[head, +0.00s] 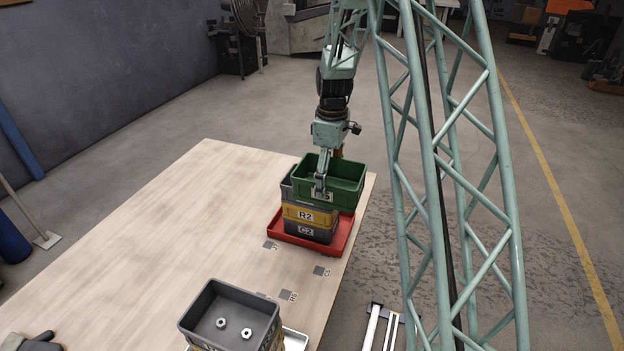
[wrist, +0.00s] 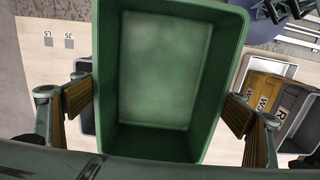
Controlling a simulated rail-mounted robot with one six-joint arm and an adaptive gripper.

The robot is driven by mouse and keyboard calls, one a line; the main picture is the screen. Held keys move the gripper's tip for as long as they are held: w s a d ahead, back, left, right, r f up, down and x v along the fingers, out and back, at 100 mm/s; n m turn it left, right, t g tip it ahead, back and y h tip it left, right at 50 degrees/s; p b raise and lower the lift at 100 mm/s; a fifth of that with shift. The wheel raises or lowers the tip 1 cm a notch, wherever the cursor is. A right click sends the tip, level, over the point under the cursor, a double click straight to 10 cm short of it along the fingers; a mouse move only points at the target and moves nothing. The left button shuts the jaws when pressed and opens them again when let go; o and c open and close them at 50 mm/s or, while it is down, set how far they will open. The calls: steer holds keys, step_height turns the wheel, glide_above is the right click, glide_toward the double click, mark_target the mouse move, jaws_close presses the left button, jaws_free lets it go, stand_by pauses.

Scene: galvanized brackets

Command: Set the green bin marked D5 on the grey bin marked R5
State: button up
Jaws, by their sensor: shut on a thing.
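The green bin (head: 340,192) is empty and held between the two fingers of my gripper (head: 320,185), one at each side in the wrist view (wrist: 165,105). A finger covers part of its label; only a 5 shows. The green bin is over a stack with a grey bin (head: 287,188) partly hidden behind and below it, then a yellow bin marked R2 (head: 306,215) and a grey bin marked C2 (head: 308,231). I cannot tell if the green bin touches the stack. Another grey bin (head: 215,317) is at the near edge; a label starting with R shows in the wrist view (wrist: 292,105).
The stack stands in a red tray (head: 347,234) near the table's right edge. The near grey bin holds two nuts (head: 233,328) and sits on a yellow bin (wrist: 262,90) over a white tray (head: 294,340).

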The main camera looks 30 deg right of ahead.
mark_target(312, 168)
steer(key=shift+w, duration=0.2)
steer(key=w, duration=0.5)
steer(key=w+d+f+p, duration=0.1)
steer(key=w, duration=0.4)
steer(key=w+p, duration=0.1)
steer(key=w, duration=0.4)
steer(key=shift+w+d+f, duration=0.25)
steer(key=shift+w+d, duration=0.1)
step_height(312, 168, down, 4)
steer(key=shift+r+p, duration=0.25)
steer(key=shift+p, duration=0.2)
steer(key=shift+f+b, duration=0.4)
steer(key=shift+f, duration=0.2)
steer(key=o, duration=0.8)
